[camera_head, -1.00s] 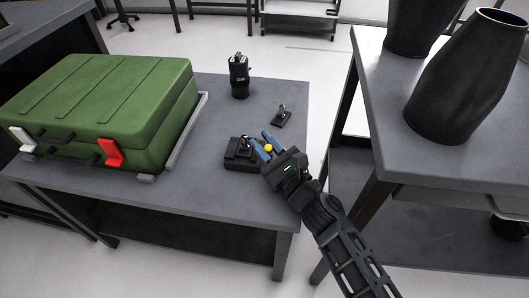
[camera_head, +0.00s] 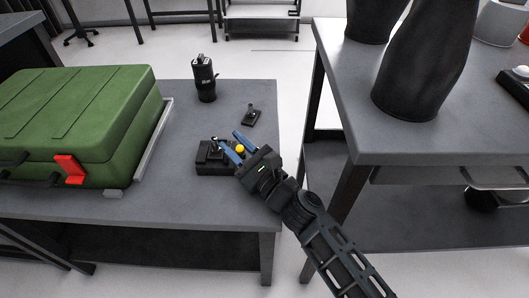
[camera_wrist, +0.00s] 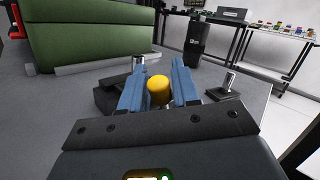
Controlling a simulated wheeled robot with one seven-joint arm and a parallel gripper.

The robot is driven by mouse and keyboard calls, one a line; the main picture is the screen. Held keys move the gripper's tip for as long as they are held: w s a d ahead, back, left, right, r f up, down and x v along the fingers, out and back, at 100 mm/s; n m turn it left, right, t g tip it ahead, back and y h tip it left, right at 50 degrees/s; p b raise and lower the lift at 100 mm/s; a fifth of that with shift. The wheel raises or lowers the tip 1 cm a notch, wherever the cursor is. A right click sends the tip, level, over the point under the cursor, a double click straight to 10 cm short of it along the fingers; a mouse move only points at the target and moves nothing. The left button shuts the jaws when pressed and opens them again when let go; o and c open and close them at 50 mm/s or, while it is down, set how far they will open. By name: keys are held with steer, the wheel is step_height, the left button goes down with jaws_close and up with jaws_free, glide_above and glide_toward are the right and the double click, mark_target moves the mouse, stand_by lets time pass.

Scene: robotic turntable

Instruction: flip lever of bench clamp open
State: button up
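The bench clamp is a black block (camera_head: 213,168) with a silver post, on the grey table. It also shows in the wrist view (camera_wrist: 108,97), partly behind the left finger. A yellow knob (camera_head: 239,149), which looks like the end of its lever, sits between my gripper's two blue fingers. In the wrist view the knob (camera_wrist: 158,90) nearly fills the gap; I cannot tell whether the fingers touch it. The lever's arm is hidden. My gripper (camera_head: 231,144) is open around the knob, at the right side of the clamp.
A green case (camera_head: 85,115) with a red latch stands on the left. A black cylinder (camera_head: 205,80) stands behind the clamp, and a small black plate with a post (camera_head: 250,118) lies behind right. A second table (camera_head: 400,140) with dark vases is at the right.

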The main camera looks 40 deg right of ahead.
steer(key=shift+r+p, duration=0.25)
steer(key=shift+p, duration=0.55)
